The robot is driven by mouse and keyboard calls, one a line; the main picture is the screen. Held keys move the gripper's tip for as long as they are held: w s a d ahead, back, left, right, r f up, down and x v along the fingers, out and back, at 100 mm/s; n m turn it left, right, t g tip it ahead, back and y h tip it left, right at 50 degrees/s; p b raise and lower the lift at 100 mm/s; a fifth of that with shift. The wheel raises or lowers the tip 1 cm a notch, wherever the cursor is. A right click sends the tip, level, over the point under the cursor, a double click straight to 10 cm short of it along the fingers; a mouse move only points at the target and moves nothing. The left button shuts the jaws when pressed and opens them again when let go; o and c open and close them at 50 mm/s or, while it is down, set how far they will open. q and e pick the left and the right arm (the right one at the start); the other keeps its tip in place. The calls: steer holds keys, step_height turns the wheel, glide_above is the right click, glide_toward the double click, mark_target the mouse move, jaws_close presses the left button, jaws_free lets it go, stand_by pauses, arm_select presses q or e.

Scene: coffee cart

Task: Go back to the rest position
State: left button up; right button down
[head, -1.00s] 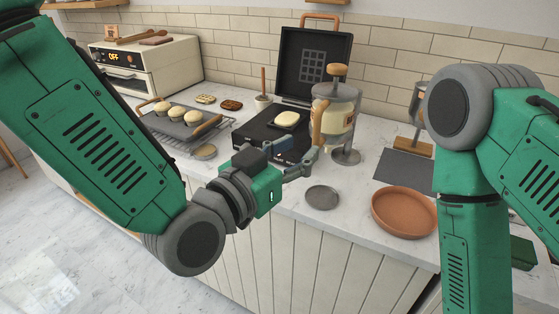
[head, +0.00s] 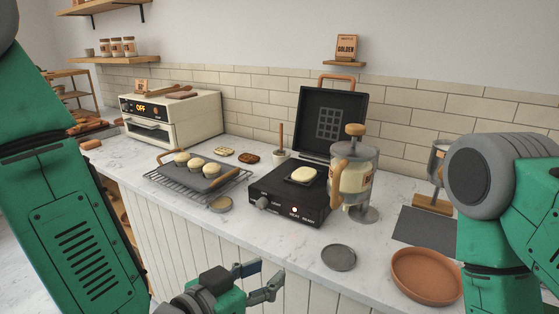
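My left gripper (head: 267,272) is low in the head view, in front of the counter's white panelled front. Its two fingers are apart with nothing between them. My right arm shows at the right edge, but its gripper is out of the picture. The black waffle maker (head: 283,208) stands on the counter with its lid (head: 330,121) up. A pale piece of food (head: 303,174) lies on its dark plate. A clear dispenser (head: 356,178) with pale contents and a wooden knob stands just right of it.
A white toaster oven (head: 190,120) stands at the back left. A wire rack (head: 170,183) holds a dark tray with several pale buns. A grey disc (head: 338,257) and a terracotta dish (head: 427,276) lie near the counter's front edge. A dark mat (head: 428,232) lies behind the dish.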

arm_select(q)
steer(key=s+a+f+n+g+y+b, duration=0.1)
steer(key=s+a+f+n+g+y, duration=0.2)
steer(key=a+f, duration=0.6)
steer(key=s+a+f+n+g+y+b, duration=0.1)
steer(key=s+a+f+g+y, duration=0.3)
steer(key=f, duration=0.9)
steer(key=s+a+f+n+g+y, duration=0.1)
steer(key=s+a+f+g, duration=0.1)
steer(key=s+a+f, duration=0.3)
steer(key=s+a+f+n+g+y+b, duration=0.1)
steer(key=s+a+f, duration=0.4)
steer(key=s+a, duration=0.3)
steer(key=shift+s+a+n+g+y, duration=0.3)
steer(key=shift+s+g, duration=0.1)
steer(key=shift+s, duration=0.75)
steer(key=shift+w+r, duration=0.1)
steer(key=shift+w, duration=0.05)
